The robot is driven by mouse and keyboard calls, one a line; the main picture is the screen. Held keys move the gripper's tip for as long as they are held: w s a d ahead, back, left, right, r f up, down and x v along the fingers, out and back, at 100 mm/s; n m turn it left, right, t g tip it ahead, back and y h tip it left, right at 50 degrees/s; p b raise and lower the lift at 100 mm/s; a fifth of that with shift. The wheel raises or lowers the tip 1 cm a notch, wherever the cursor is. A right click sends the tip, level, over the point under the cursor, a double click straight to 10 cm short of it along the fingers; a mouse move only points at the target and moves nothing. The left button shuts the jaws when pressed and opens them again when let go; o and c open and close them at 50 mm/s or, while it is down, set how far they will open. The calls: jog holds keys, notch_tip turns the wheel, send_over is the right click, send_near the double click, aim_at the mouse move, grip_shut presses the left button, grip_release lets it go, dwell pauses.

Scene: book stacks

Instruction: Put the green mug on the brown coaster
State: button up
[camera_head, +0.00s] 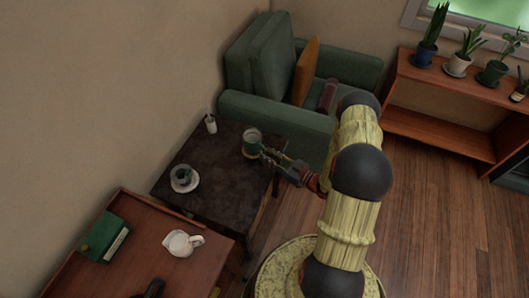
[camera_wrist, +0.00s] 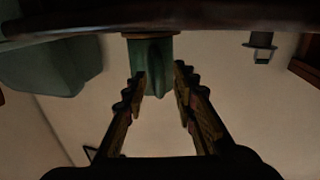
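The green mug (camera_head: 250,148) stands near the right edge of the dark table, beside my gripper (camera_head: 268,156). In the wrist view, which is upside down, the green mug (camera_wrist: 140,56) shows with its handle towards me. A thin brown piece, seemingly the brown coaster (camera_wrist: 138,34), lies between the mug's base and the tabletop. In the head view I cannot make the coaster out. My gripper (camera_wrist: 160,72) is open, with a fingertip on either side of the mug's handle and a visible gap between them.
The dark table (camera_head: 215,160) also holds a grey cup on a white saucer (camera_head: 184,178) and a small white cup (camera_head: 211,124). A green armchair (camera_head: 270,110) stands behind.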

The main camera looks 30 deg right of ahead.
jog(key=p+v, duration=0.2)
jog(key=v, duration=0.7)
jog(key=w+d+r+n+g+h, duration=0.2)
jog(key=w+d+r+g+h, duration=0.4)
jog(key=w+r, duration=0.55)
notch_tip(320, 180, up, 17)
jog(key=w+a+m+h, duration=0.1)
jog(key=w+m+h, duration=0.1)
jog(key=m+h, duration=0.15)
jog(key=s+a+r+m+g+h, duration=0.1)
jog(key=s+a+r+m+g, duration=0.1)
jog(key=s+a+r, duration=0.85)
jog(key=s+a+r+g+y, duration=0.1)
jog(key=s+a+r, duration=0.1)
jog(key=s+a, duration=0.5)
jog(key=s+a+r+m+g+y, duration=0.1)
jog(key=s+a+y, duration=0.1)
jog(key=s+a, duration=0.5)
jog(key=s, duration=0.5)
jog(key=shift+a+r+g, duration=0.15)
jog(key=shift+r+g, duration=0.25)
